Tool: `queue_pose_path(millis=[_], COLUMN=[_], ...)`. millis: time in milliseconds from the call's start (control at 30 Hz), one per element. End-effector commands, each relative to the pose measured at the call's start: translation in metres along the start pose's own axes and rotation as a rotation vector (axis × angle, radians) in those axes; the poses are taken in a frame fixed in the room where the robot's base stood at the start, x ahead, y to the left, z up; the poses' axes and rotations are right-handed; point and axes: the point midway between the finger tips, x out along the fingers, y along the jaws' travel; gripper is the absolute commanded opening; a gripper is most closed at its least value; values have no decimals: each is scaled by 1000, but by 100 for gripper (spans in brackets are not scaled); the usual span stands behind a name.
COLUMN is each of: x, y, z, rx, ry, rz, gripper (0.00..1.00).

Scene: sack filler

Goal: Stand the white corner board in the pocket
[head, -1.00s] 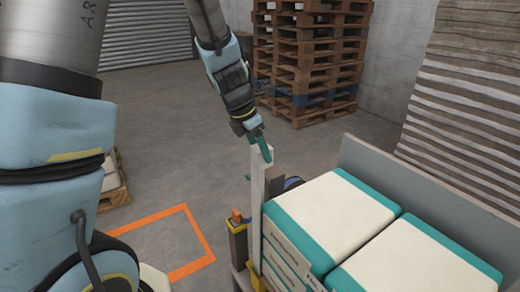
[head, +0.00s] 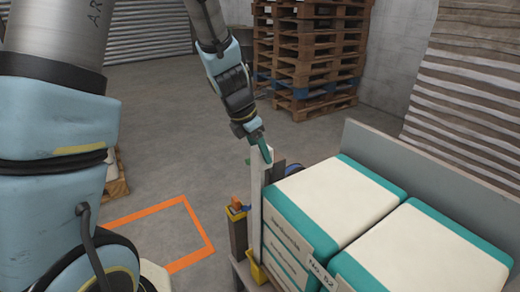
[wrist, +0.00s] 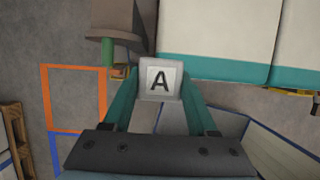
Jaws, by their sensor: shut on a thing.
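The white corner board (head: 257,205) stands about upright at the near left corner of the sack stack. My gripper (head: 263,152) is shut on its top end from above. In the wrist view, the board's top face (wrist: 160,80), marked with an "A", sits between my two teal fingers (wrist: 160,95). The yellow pocket (head: 256,273) is at the foot of the board, low at the stack's corner. The board's lower end meets the pocket's rim in the head view; I cannot tell how deep it sits.
White and teal sacks (head: 335,205) are stacked directly right of the board, with a grey panel (head: 420,190) behind. A brown post (head: 238,232) with a yellow bracket stands close on the left. Stacked wooden pallets (head: 310,50) are behind. Floor with an orange outline (head: 190,262) lies left.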

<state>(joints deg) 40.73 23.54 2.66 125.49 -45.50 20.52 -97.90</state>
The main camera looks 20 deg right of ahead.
Motion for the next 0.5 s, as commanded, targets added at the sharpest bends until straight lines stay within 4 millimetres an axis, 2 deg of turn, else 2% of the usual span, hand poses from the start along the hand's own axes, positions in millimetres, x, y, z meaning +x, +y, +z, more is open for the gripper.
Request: queue_pose_path(millis=[200, 500], x=[14, 14], y=[0, 0], z=[-5, -5], rx=[1, 1], ry=[0, -1], rz=[1, 1], gripper=[0, 0])
